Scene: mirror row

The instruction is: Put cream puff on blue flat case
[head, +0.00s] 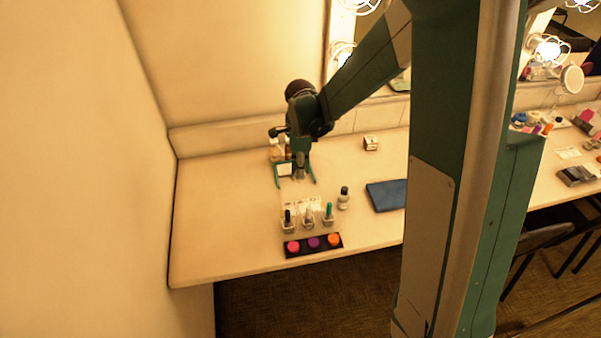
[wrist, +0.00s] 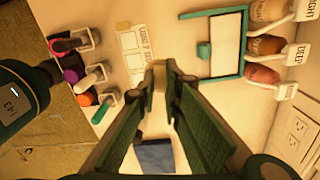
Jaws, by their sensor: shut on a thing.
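My gripper (head: 299,175) is over the left part of the counter, beside a teal-framed stand. In the wrist view its fingers (wrist: 161,75) are shut on a small pale thing (wrist: 159,79), which looks like the cream puff; the fingers hide most of it. In the head view the puff is too small to make out. The blue flat case (head: 385,195) lies flat on the counter to the right of my gripper and nearer the front edge.
The teal-framed stand (wrist: 243,30) has a white panel. Several small bottles (head: 308,217) stand behind a dark palette (head: 313,245) with pink, purple and orange pans. A dark-capped bottle (head: 344,199) stands left of the case. A small box (head: 371,143) sits near the wall.

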